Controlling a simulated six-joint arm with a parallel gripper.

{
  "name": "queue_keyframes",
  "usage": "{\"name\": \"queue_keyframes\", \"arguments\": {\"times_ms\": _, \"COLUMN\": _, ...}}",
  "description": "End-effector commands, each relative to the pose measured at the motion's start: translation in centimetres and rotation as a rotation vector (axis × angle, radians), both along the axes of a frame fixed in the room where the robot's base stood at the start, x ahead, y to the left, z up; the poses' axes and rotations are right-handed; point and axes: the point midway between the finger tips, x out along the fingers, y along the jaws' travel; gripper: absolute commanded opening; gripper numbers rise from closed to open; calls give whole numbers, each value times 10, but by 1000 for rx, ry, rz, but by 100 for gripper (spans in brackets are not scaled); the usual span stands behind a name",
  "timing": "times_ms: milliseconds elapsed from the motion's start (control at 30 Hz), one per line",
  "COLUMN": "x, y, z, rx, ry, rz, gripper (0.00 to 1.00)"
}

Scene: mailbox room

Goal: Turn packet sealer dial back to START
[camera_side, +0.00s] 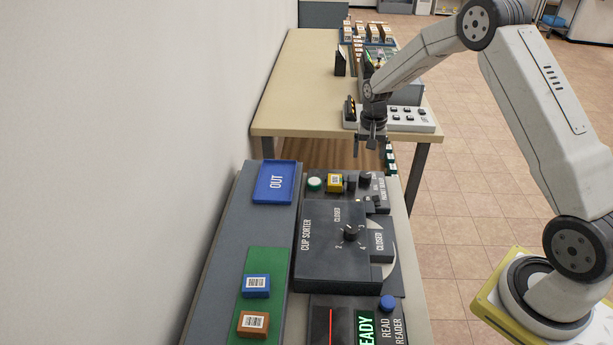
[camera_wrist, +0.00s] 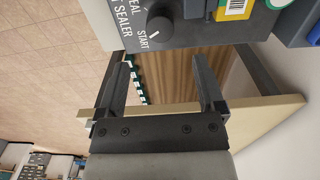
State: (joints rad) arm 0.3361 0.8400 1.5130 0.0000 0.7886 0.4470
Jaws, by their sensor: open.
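The packet sealer (camera_side: 378,198) is a dark grey panel at the far end of the near bench in the side view. In the wrist view the packet sealer (camera_wrist: 188,36) fills the top middle. My gripper (camera_side: 371,142) points down above and just beyond the sealer in the side view. In the wrist view my gripper (camera_wrist: 160,68) is open, fingers apart and empty, with the dial beyond the tips.
A clip sorter (camera_side: 324,262) with its own knob stands nearer on the bench. A yellow packet (camera_side: 335,182) and green button (camera_side: 314,184) sit left of the dial. A blue OUT tray (camera_side: 274,183) lies left. A wooden table (camera_side: 291,105) with a white switch box (camera_side: 408,119) stands behind.

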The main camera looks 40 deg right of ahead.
Motion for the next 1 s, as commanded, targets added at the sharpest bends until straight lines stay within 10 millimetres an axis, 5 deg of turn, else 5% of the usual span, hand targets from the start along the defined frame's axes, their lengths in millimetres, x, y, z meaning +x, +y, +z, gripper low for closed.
{"name": "queue_keyframes", "arguments": {"times_ms": 267, "x": 0, "y": -5, "z": -2, "rx": 26, "ry": 15, "rz": -58, "gripper": 87}}
{"name": "queue_keyframes", "arguments": {"times_ms": 733, "x": 6, "y": -32, "z": -7, "rx": 312, "ry": 178, "rz": -567, "gripper": 87}}
{"name": "queue_keyframes", "arguments": {"times_ms": 1000, "x": 7, "y": -33, "z": -6, "rx": 350, "ry": 200, "rz": -619, "gripper": 87}}
